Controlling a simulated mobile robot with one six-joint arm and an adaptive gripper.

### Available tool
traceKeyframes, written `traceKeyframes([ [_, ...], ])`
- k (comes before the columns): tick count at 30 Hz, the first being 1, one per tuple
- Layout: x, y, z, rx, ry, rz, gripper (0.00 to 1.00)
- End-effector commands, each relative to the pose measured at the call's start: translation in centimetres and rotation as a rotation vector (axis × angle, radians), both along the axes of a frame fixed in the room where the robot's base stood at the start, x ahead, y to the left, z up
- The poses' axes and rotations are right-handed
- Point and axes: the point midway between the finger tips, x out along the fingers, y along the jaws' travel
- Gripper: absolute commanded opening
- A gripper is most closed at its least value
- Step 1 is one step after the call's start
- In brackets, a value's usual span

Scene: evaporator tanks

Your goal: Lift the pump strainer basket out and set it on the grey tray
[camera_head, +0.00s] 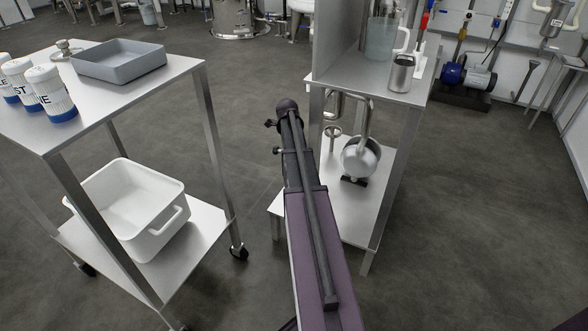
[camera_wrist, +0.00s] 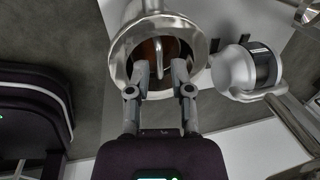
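In the wrist view, the round steel strainer housing (camera_wrist: 121,66) is open at the top. Inside it is the strainer basket (camera_wrist: 148,52), dark with a brownish interior, and a pale bar handle (camera_wrist: 161,46) rises from it. My gripper (camera_wrist: 161,72) is open at the near rim, its fingertips apart to either side of the handle's line. I cannot tell whether they touch anything. In the head view the gripper is hidden. The empty grey tray (camera_head: 122,68) lies on top of the cart at left.
White bottles (camera_head: 50,92) and a small steel knobbed piece (camera_head: 66,48) stand by the tray. A white tub (camera_head: 135,238) is on the cart's lower shelf. The right stand's lower shelf holds steel pump equipment (camera_head: 360,155) and pipes; a steel cup (camera_head: 401,75) stands above.

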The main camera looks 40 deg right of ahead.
Motion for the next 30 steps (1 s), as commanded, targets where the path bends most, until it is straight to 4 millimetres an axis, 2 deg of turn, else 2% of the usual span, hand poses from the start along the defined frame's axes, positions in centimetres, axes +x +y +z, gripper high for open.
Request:
traceKeyframes([
  [1, 0.0, -0.1, -0.9, 0.0, 0.0, 0.0, 0.28],
  [10, 0.2, -0.4, -2.8, 0.0, 0.0, 0.0, 0.28],
  [30, 0.2, -0.5, -3.0, 0.0, 0.0, 0.0, 0.28],
])
